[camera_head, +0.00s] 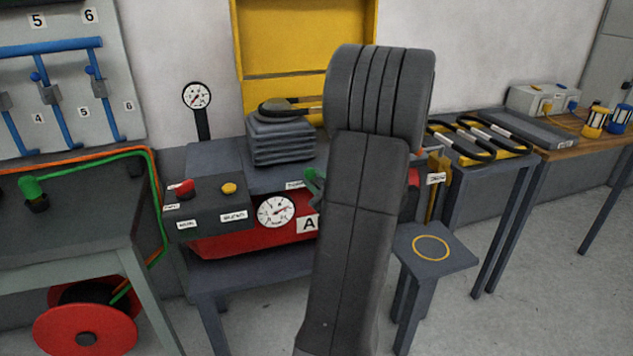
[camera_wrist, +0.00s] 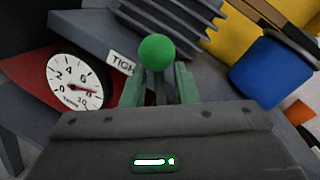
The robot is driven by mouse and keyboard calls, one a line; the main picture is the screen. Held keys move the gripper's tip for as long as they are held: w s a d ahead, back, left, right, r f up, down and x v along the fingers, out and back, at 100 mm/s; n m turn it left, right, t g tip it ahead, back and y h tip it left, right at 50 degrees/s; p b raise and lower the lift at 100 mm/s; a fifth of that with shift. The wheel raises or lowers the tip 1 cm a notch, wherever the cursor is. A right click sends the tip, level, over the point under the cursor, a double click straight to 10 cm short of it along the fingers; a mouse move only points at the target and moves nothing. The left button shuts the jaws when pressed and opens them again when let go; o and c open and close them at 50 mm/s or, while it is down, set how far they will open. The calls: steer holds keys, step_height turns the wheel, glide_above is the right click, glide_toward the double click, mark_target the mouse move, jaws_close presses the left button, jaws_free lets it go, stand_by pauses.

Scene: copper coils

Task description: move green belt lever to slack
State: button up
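The green belt lever shows in the wrist view as a round green knob (camera_wrist: 156,50) on a dark stem. My gripper (camera_wrist: 160,85) has two greenish fingers, one on each side of the stem below the knob. They appear apart, with gaps beside the stem; contact is not clear. A label reading "TIGH…" (camera_wrist: 120,62) is just left of the knob. In the head view my arm hides the gripper and most of the lever area. Only a bit of green (camera_head: 313,182) shows at the arm's left edge, and I cannot tell lever from finger.
The red-fronted machine has a dial gauge (camera_head: 275,212), also in the wrist view (camera_wrist: 78,83). A control box with a red button (camera_head: 184,188) and yellow button (camera_head: 229,188) stands left. A ribbed grey block (camera_head: 280,140) sits on top. A small stool (camera_head: 435,250) is right.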

jaws_close()
steer(key=shift+d+r, duration=0.1)
steer(key=shift+d, duration=0.05)
steer(key=m, duration=0.1)
steer(key=d+r+m, duration=0.1)
steer(key=shift+w+d+m+t+p, duration=0.3)
steer(key=shift+t+p, duration=0.1)
steer(key=d+m, duration=0.1)
steer(key=m, duration=0.1)
steer(key=d+m+p, duration=0.1)
steer(key=m, duration=0.1)
steer(key=shift+w+d+r+t, duration=0.25)
steer(key=shift+w+d+t, duration=0.05)
steer(key=shift+w+t, duration=0.1)
steer(key=w+d+f+m+t+h+p, duration=0.1)
steer(key=d+f+m+t+p, duration=0.1)
steer(key=d+m, duration=0.3)
steer(key=shift+w+d+m+h+p, duration=0.2)
steer(key=shift+w+m+h+p, duration=0.15)
steer(key=shift+m, duration=1.75)
